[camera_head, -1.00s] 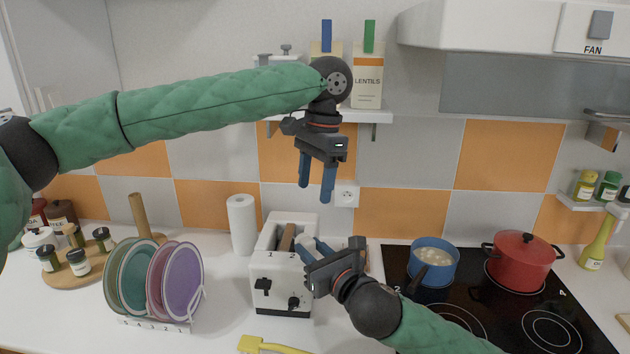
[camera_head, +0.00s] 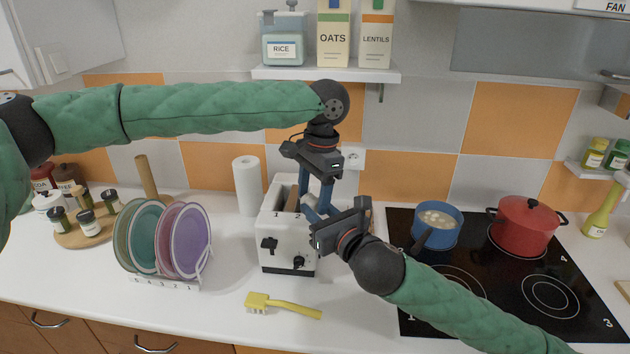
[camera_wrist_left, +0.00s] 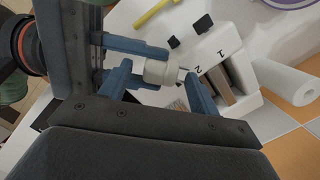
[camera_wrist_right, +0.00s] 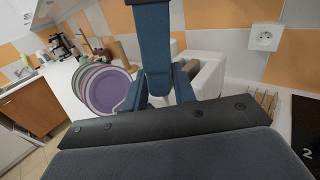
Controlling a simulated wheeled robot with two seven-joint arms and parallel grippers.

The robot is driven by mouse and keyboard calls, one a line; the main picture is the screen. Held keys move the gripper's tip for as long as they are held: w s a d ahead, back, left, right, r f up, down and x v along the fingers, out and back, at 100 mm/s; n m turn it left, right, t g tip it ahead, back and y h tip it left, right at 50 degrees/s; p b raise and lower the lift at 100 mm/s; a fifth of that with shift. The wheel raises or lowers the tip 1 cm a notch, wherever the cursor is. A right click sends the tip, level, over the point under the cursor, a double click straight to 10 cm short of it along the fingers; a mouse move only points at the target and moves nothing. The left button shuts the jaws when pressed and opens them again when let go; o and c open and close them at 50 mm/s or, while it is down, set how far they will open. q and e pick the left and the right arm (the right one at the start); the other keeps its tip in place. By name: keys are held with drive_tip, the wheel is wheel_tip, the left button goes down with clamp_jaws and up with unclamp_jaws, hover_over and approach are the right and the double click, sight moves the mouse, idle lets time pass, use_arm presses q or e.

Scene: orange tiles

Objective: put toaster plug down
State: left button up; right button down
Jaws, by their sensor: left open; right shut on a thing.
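The toaster plug (camera_wrist_left: 160,72) is a short whitish cylinder with metal pins, seen in the left wrist view. My right gripper (camera_head: 318,215) is shut on it, close beside the toaster. My left gripper (camera_head: 315,192) points down from above, open, with its fingers (camera_wrist_left: 160,90) on either side of the plug; I cannot tell whether they touch it. In the head view the grippers mostly hide the plug.
A wall socket (camera_head: 353,158) is behind the grippers. A plate rack (camera_head: 170,284) with several plates stands left, a yellow brush (camera_head: 285,305) lies in front. The stove (camera_head: 480,280) with a blue pot (camera_head: 437,226) and red pot (camera_head: 524,226) is right. Counter front is partly clear.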

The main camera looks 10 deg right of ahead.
use_arm(q)
drive_tip(key=shift+f, duration=0.15)
drive_tip(key=shift+c, duration=0.2)
drive_tip(key=c, duration=1)
drive_tip(key=shift+c, duration=0.2)
use_arm(e)
drive_tip(key=c, duration=1.1)
unclamp_jaws()
drive_tip(key=shift+o, duration=0.2)
